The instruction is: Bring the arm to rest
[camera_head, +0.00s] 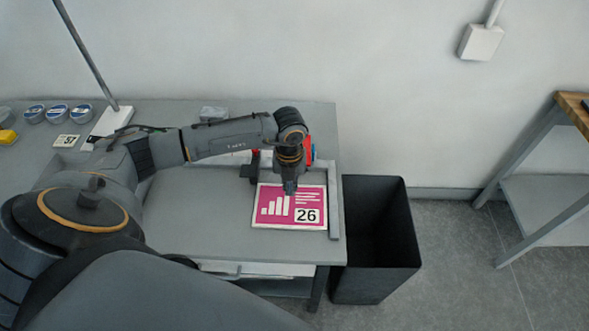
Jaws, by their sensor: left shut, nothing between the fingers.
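My left arm reaches in from the left over the grey table (190,235). My left gripper (290,188) points down at the right part of the table, just above or at the upper edge of a pink sheet (270,207) marked 26. Its fingers are together with nothing seen between them. Whether the tips touch the sheet cannot be told. My right gripper is not in view.
A black bin (375,245) stands on the floor against the table's right side. A grey rail (335,205) runs along that edge. Several round tins (57,113), a card marked 57 (66,141) and a thin pole (88,60) are at the back left. A wooden-topped bench (573,105) is far right.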

